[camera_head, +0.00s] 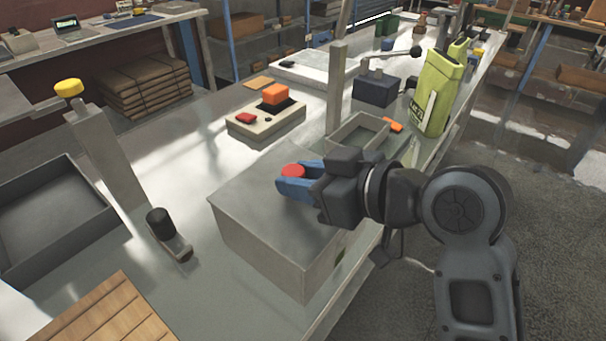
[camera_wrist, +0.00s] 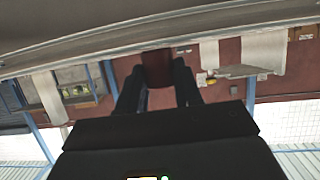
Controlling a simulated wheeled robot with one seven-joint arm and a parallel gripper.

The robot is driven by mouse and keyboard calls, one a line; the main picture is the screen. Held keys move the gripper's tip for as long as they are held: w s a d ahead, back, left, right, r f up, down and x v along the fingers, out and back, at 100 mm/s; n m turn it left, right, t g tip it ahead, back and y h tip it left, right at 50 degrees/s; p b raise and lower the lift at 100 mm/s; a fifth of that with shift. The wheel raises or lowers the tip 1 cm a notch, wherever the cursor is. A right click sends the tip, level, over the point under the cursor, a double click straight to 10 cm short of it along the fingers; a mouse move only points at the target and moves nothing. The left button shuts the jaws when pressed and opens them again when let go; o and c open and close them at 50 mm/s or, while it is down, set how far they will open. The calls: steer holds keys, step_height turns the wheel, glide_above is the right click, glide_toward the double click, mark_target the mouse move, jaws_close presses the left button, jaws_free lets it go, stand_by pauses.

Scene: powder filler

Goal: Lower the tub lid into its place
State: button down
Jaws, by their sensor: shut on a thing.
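My gripper (camera_head: 295,184) has blue fingers shut on the red knob (camera_head: 292,170) of the tub lid. The lid (camera_head: 240,186) is a flat grey plate lying level over the grey box-shaped tub (camera_head: 270,250). I cannot make out a gap between lid and tub, so whether it rests fully on the rim is unclear. In the wrist view, the dark red knob (camera_wrist: 157,68) sits between the two dark fingers (camera_wrist: 155,88), and a grey surface (camera_wrist: 90,38) spans the top of the picture. The tub's far right corner is partly hidden behind my gripper.
A small open grey tray (camera_head: 352,135) and an upright post (camera_head: 336,90) stand just behind. A control box with an orange block (camera_head: 275,94) is further left. A black-knobbed lever (camera_head: 160,222) and wooden slats (camera_head: 100,318) lie left.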

stand_by(0.4)
steer(key=c, duration=0.7)
jaws_free()
